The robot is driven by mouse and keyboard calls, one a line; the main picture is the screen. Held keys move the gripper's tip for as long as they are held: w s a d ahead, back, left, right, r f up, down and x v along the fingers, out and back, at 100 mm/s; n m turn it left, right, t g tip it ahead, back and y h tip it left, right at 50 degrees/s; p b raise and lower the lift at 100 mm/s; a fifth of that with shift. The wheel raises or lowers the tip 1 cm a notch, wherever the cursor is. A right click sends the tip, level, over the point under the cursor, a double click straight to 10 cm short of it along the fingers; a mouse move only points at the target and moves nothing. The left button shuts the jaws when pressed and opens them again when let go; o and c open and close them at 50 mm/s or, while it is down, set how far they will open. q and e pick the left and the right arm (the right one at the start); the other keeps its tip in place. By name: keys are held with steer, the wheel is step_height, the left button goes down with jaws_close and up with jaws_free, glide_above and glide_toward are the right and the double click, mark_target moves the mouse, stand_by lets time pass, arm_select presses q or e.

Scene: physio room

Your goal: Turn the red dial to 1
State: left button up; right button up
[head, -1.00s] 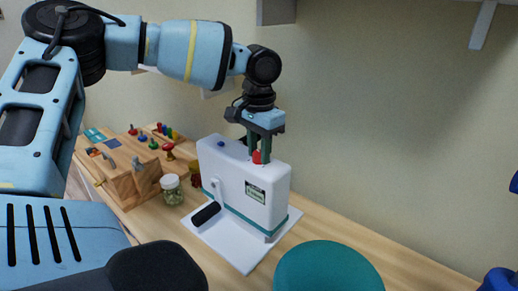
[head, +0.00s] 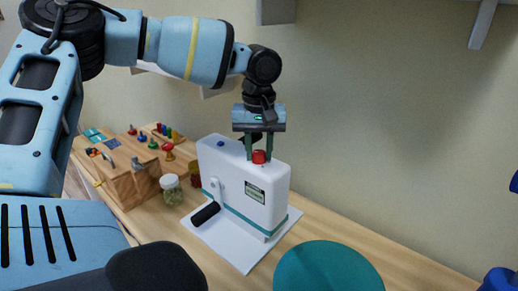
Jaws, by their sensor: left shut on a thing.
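The red dial (head: 259,157) sits on top of the white device (head: 240,190), near its right end. My left gripper (head: 259,153) comes down from above with its two dark green fingers on either side of the dial, shut on it. The dial's marks and numbers are too small to read, so I cannot tell its setting. A label shows on the device's front, too small to read clearly. My right gripper is not in view.
The device has a crank with a black handle (head: 206,214) and stands on a white base plate (head: 242,255). A lidded glass jar (head: 171,190) and a wooden board with pegs and fittings (head: 128,182) are to its left. A teal round top (head: 327,270) is in front.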

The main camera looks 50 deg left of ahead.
mark_target(259, 153)
arm_select(q)
steer(key=shift+n, duration=0.6)
steer(key=o, duration=1)
steer(key=shift+r, duration=3.95)
